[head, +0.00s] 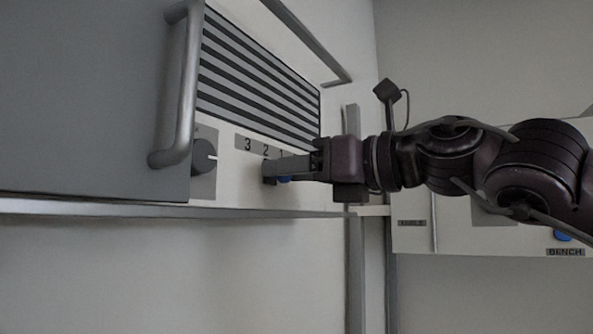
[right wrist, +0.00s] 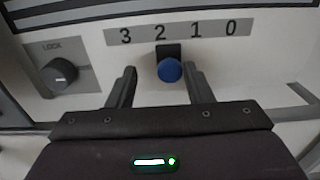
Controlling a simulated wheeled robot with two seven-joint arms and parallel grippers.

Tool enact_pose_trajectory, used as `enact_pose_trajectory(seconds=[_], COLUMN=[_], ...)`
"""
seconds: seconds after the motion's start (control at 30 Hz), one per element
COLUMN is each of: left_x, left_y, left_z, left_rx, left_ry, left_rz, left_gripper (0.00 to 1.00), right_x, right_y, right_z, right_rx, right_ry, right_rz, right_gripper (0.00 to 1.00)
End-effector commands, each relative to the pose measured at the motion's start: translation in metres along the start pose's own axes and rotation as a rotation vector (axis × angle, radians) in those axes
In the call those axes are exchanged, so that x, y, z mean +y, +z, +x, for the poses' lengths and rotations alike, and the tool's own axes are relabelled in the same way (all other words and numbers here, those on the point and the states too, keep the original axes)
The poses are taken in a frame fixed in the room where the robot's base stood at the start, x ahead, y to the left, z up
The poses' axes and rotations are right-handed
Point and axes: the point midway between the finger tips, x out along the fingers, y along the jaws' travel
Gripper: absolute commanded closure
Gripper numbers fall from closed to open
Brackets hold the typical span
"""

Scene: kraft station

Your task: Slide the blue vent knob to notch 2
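The blue vent knob (right wrist: 169,70) sits below a scale plate marked 3, 2, 1, 0 (right wrist: 178,33). It appears under the 2, slightly toward the 1 side. My right gripper (right wrist: 162,80) is open, with one finger on each side of the knob. A gap shows on the left; the right finger is closer, and I cannot tell whether it touches. In the head view my right gripper (head: 272,170) reaches the panel from the right and hides most of the knob (head: 285,179). My left gripper is not in view.
A dark round LOCK knob (right wrist: 60,75) is left of the scale. A slatted vent grille (head: 255,90) lies above it. A grey door with a bar handle (head: 178,85) stands at the left. A metal ledge (head: 240,212) runs below the panel.

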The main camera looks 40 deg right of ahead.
Motion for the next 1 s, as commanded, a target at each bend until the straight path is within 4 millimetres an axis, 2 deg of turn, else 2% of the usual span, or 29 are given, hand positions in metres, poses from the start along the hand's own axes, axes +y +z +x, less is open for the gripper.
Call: enact_pose_trajectory(seconds=[0.23, 0.5, 0.63, 0.77, 1.0], left_x=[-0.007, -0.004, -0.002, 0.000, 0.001], left_y=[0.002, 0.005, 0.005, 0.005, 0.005], left_z=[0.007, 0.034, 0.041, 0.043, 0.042], left_rx=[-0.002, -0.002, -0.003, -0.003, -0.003], left_ry=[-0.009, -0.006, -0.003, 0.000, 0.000], left_rz=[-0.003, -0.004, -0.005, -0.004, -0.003], left_gripper=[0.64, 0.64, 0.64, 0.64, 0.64], right_x=[0.000, 0.002, 0.003, 0.003, 0.003], right_y=[-0.002, -0.003, -0.002, -0.001, 0.001], right_z=[-0.008, -0.054, -0.070, -0.077, -0.078], right_rx=[-0.003, -0.005, -0.003, 0.000, 0.001], right_ry=[-0.001, -0.001, -0.001, -0.001, 0.000], right_rz=[-0.001, -0.002, -0.003, -0.002, -0.002], right_gripper=[0.54, 0.54, 0.54, 0.54, 0.54])
